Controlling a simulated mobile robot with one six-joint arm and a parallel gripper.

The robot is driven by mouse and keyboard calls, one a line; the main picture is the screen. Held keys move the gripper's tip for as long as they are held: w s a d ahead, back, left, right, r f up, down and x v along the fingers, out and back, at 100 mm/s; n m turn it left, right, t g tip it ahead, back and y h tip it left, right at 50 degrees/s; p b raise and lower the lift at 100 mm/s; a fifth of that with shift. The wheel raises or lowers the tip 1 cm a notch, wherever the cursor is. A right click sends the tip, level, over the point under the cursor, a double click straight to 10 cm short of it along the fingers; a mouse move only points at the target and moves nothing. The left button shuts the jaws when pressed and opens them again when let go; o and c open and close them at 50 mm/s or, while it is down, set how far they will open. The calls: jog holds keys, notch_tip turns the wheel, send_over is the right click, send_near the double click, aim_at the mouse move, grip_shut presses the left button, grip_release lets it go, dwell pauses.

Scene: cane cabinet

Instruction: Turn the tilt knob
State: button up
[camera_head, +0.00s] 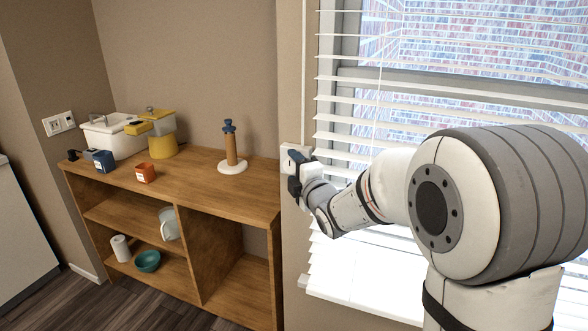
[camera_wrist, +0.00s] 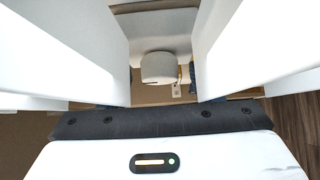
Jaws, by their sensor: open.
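A white rounded knob (camera_wrist: 160,68) shows in the wrist view between my two white fingers, with gaps on both sides; it looks like the tilt knob. My gripper (camera_head: 296,160) is at the left edge of the window blind in the head view. Its fingers stand apart, one on each side of the knob, and I see no contact. The knob cannot be made out in the head view, where my gripper covers that spot.
The white slatted blind (camera_head: 345,120) covers the window beside my arm.

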jog(key=shift+c, duration=0.6)
jog(key=c, duration=0.9)
jog(key=shift+o, duration=0.2)
jog(key=shift+f, duration=0.1)
jog(key=shift+f+b, duration=0.1)
jog(key=shift+b, duration=0.4)
jog(key=b, duration=0.3)
jog(key=shift+f+m+t+b, duration=0.3)
jog(key=shift+f+m+b, duration=0.05)
jog(key=shift+m+b, duration=0.05)
jog(key=shift+w+a+f+m+t+h+b, duration=0.15)
jog(key=shift+m+t+h+b, duration=1.5)
jog(key=shift+m+b, duration=2.6)
jog(key=shift+a+f+m+t+h+b, duration=0.15)
jog(key=shift+m+t+h+b, duration=1.6)
jog(key=shift+b, duration=4.55)
jog(key=shift+w+a+f+m+t+h+b, duration=0.2)
jog(key=shift+m+t+h+b, duration=1.35)
jog(key=shift+m+b, duration=2.9)
jog(key=shift+s+r+n+g+h+b, duration=0.2)
jog(key=shift+n+h+b, duration=0.25)
jog(key=shift+n+b, duration=0.35)
